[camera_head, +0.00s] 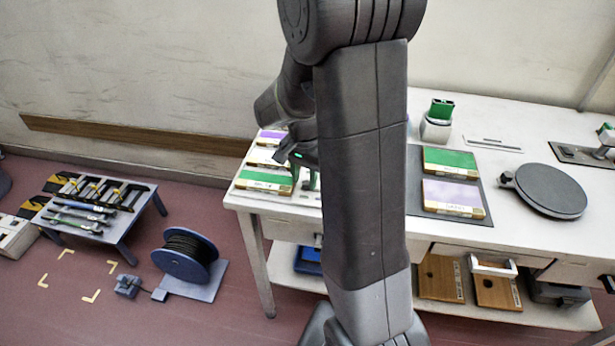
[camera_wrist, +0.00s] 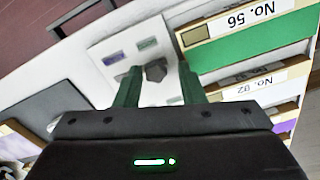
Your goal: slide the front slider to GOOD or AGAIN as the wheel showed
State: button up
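In the wrist view, a pale slider panel (camera_wrist: 108,48) carries a purple label and a green label; their words are too small to read. A dark slider knob (camera_wrist: 156,71) sits on it, between the tips of my gripper (camera_wrist: 160,70). The two green fingers are apart, one on each side of the knob; I cannot tell whether either touches it. In the head view my gripper (camera_head: 305,178) points down at the table's front left, beside the green board, and my arm hides much of that spot. No wheel reading is legible.
A green board (camera_head: 264,180) marked No. 56 lies close beside the gripper, with more boards behind it. Right of my arm, green and purple boards lie on a dark mat (camera_head: 414,180). A dark round disc (camera_head: 550,190) stands farther right. The table's front edge is near.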

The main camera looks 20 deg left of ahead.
aim_at(304, 182)
jog(key=shift+o, duration=0.3)
notch_tip(304, 182, up, 14)
dwell(0.4)
jog(key=shift+f, duration=0.2)
notch_tip(304, 182, down, 14)
jog(key=shift+d+r, duration=0.1)
jog(key=shift+r, duration=0.1)
jog(key=shift+w+d+f, duration=0.1)
jog(key=shift+d, duration=0.2)
jog(key=shift+w+d, duration=0.1)
jog(key=shift+d, duration=0.45)
